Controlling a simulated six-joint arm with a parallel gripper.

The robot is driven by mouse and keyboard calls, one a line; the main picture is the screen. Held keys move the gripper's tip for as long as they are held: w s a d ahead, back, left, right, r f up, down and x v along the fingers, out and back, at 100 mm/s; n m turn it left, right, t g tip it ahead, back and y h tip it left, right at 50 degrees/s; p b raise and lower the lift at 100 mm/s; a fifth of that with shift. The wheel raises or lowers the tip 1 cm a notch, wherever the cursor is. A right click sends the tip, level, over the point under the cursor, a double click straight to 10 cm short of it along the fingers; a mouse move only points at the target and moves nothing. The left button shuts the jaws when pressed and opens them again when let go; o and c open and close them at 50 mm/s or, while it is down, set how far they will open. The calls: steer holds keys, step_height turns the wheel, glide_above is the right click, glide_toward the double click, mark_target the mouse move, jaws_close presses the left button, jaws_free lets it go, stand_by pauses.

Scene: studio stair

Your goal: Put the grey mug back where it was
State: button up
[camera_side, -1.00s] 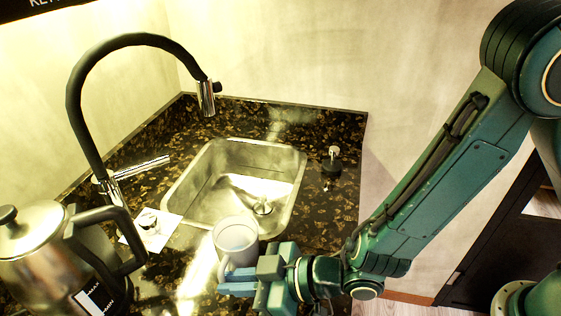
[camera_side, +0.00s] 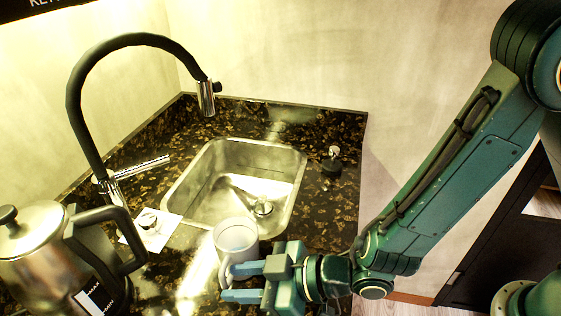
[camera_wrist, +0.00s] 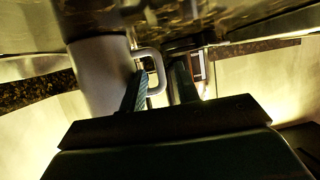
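The grey mug (camera_side: 236,238) stands upright at the near right corner of the sink in the side view, apparently on the counter. Its handle points toward the near side. My gripper (camera_side: 242,282) is open beside the mug's near side, with its fingers spread apart. In the wrist view the mug (camera_wrist: 98,72) is at the left and looks turned over because of the camera's angle. The handle loop lies by my gripper's fingertips (camera_wrist: 160,84), one finger overlapping the loop and the other clear to its right. The mug's base is partly hidden in the side view.
The steel sink (camera_side: 202,180) lies just behind the mug. A black tap (camera_side: 72,100) arches over it. A steel kettle (camera_side: 35,250) stands at the near left, beside a white card (camera_side: 158,236). A small dark fitting (camera_side: 331,162) is right of the sink.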

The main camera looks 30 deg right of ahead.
steer(key=shift+v, duration=3.15)
steer(key=shift+w+d+r, duration=0.25)
steer(key=shift+w+d, duration=0.1)
steer(key=w+d+r+m+h, duration=0.25)
steer(key=d+r, duration=0.25)
steer(key=d, duration=0.5)
steer(key=w+d+r+m+h, duration=0.1)
steer(key=d+r+m+h, duration=0.3)
steer(key=d, duration=0.5)
steer(key=s+d+r+m+g+h, duration=0.1)
steer(key=s+d+r+h, duration=0.1)
steer(key=s+d, duration=0.5)
steer(key=s+d+r+m+g+h, duration=0.1)
steer(key=s+d+r+m+g, duration=0.1)
steer(key=s+d+r, duration=0.3)
steer(key=s+d, duration=0.2)
steer(key=s, duration=0.1)
steer(key=shift+s+d+h, duration=0.2)
steer(key=shift+d+h, duration=0.15)
steer(key=shift+m, duration=0.25)
